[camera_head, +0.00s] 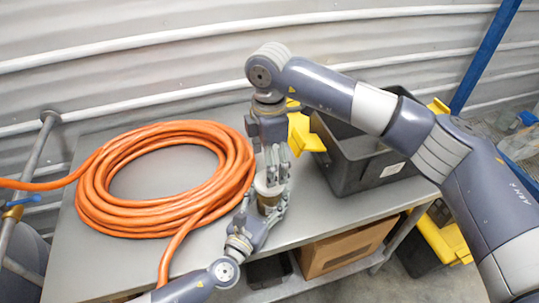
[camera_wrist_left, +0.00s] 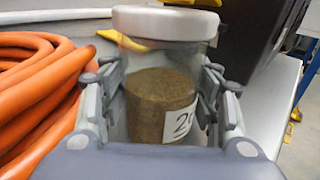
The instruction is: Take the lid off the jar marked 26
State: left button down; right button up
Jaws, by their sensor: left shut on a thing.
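A clear jar (camera_wrist_left: 165,95) with brown filling stands upright between the fingers of my left gripper (camera_head: 268,207). That gripper is shut on it, a finger on each side. A pale grey lid (camera_wrist_left: 165,22) sits on the jar's top; it also shows in the head view (camera_head: 266,187). The white label (camera_wrist_left: 183,122) shows a "2"; the rest is cut off by a finger. My right gripper (camera_head: 277,167) points down, over or beside the lid. No right finger shows around the lid in the left wrist view, and its opening is unclear.
A coil of orange hose (camera_head: 100,200) lies on the grey table (camera_head: 310,213) left of the jar. A dark crate (camera_head: 350,177) stands to the right, with a yellow item (camera_head: 305,132) behind the grippers. A cardboard box (camera_head: 340,250) is below the tabletop.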

aim_at(270, 197)
pick_arm(q)
jog(key=shift+r, duration=0.1)
pick_arm(e)
jog(key=shift+f, duration=3.2)
